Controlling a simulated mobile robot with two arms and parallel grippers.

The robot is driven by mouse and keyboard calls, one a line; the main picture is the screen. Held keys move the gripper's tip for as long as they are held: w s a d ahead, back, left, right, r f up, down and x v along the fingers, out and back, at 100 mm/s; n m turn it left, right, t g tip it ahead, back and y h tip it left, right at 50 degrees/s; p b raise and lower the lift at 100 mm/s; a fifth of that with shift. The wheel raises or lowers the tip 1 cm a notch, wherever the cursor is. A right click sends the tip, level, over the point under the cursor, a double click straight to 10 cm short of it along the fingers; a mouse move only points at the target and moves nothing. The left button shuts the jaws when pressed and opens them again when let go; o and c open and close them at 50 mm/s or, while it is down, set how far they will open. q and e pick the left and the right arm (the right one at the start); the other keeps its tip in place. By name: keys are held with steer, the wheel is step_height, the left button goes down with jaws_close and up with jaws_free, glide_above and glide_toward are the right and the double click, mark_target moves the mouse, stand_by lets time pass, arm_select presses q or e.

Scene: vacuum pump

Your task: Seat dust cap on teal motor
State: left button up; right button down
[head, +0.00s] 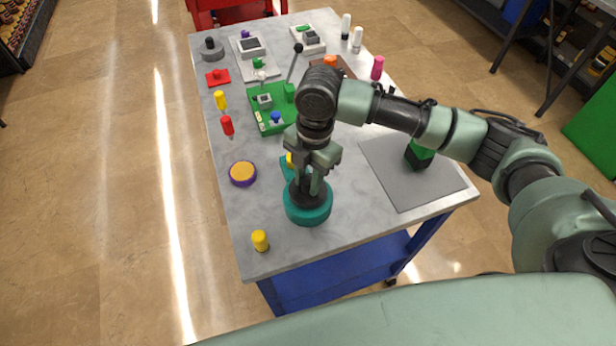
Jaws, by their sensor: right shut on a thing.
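The teal motor (308,210) is a short, wide teal cylinder standing near the front of the grey table. A black part (323,197), which looks like the dust cap, is at its top. My right gripper (309,184) points down over the motor and is shut on this black part. The fingers hide much of it. I cannot tell whether the black part rests fully on the motor or is slightly above it. My left gripper is not in view.
A yellow peg (260,240) stands at the front left. A purple-rimmed orange disc (243,173) lies left of the motor. A grey mat (400,190) with a green-and-black block (419,155) is at right. The green board (266,117) lies behind.

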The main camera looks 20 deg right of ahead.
steer(key=shift+f+p, duration=0.25)
steer(key=shift+p, duration=0.05)
stand_by(0.5)
stand_by(0.5)
steer(key=shift+p, duration=0.45)
steer(key=c, duration=1)
jaws_free()
steer(key=shift+c, duration=0.2)
